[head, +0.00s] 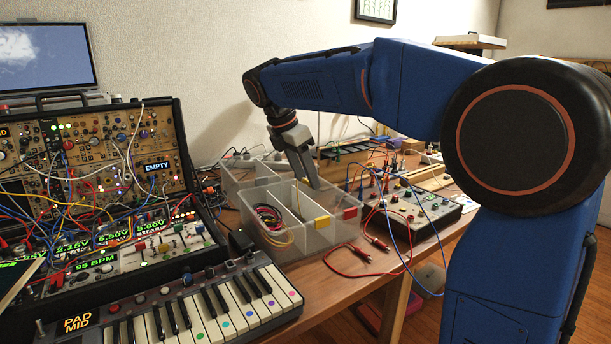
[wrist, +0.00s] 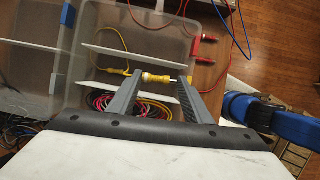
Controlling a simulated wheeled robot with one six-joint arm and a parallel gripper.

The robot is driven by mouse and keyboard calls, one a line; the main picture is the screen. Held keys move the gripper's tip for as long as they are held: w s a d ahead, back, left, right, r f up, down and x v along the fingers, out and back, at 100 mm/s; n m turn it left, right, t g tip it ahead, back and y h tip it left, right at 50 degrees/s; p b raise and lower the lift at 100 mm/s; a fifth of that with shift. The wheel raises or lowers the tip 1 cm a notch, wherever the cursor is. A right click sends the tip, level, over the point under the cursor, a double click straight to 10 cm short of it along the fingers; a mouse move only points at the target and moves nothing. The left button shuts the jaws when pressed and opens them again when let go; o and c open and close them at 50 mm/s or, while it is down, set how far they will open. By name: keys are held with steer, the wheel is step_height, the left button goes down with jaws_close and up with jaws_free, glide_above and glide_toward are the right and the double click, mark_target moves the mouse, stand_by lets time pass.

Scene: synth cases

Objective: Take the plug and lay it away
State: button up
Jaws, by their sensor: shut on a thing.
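My gripper (wrist: 160,80) is shut on a yellow plug (wrist: 155,78), which lies crosswise between the fingertips with its metal tip toward the right finger. A thin yellow cable (wrist: 121,37) runs away from it past the left finger. In the head view my gripper (head: 312,183) points down into a clear divided bin (head: 288,252), and the plug cannot be made out there. The bin (wrist: 75,75) also shows below the fingers in the wrist view. I cannot tell whether the plug touches the bin floor.
Coiled cables (head: 268,216) lie in the bin's near compartment. Red leads (head: 352,258) lie on the table to the right, near a control box (head: 425,207). A keyboard (head: 200,312) and patched synth (head: 100,190) stand left.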

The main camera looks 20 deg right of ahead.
steer(key=shift+w+a+f, duration=0.1)
steer(key=shift+w+f, duration=0.15)
steer(key=shift+f, duration=1)
steer(key=shift+w+f, duration=0.2)
steer(key=shift+f, duration=1)
steer(key=o, duration=1.1)
steer(key=v, duration=1.7)
steer(key=shift+a+r, duration=0.15)
steer(key=shift+r, duration=0.05)
